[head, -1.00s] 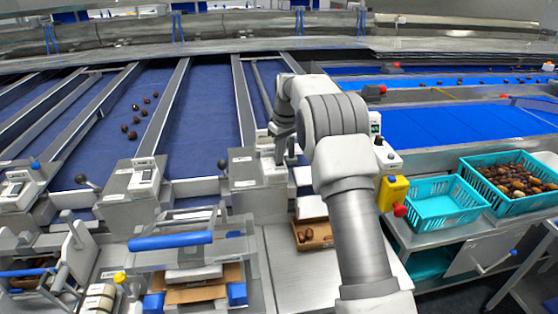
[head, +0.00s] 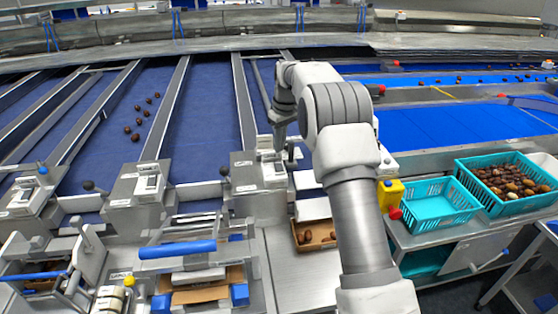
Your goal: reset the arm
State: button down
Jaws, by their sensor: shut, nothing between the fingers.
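My arm rises from the lower right of the middle in the head view, bends over at the top, and its wrist points down. My gripper (head: 281,146) hangs at the end of the wrist, beside a grey switch box at the foot of a blue lane. It is small and dark here, with its fingers shut and nothing seen in them. Its tips are partly lost against the metal parts behind, so I cannot tell whether they touch anything.
Blue lanes (head: 210,110) with metal dividers run away behind; several dates (head: 138,118) lie on one. A small carton (head: 328,243) with dates stands left of my arm. A blue-handled press (head: 177,249) is front left. An empty teal crate (head: 430,205) and a date-filled one (head: 490,207) stand right.

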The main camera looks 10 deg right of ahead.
jog(key=shift+r, duration=0.25)
jog(key=s+r+m+t+b, duration=0.1)
jog(key=s+r+m, duration=0.1)
jog(key=s+r, duration=0.7)
jog(key=s+r+m+t+b, duration=0.1)
jog(key=s+r, duration=0.6)
jog(key=s, duration=0.5)
jog(key=s+f+m+t, duration=0.1)
jog(key=s+f, duration=0.2)
jog(key=s, duration=0.8)
jog(key=s+f+m+t+b, duration=0.1)
jog(key=s+f+m, duration=0.1)
jog(key=s, duration=0.9)
jog(key=shift+s+f+h, duration=0.35)
jog(key=shift+f+h, duration=0.05)
jog(key=shift+f, duration=0.15)
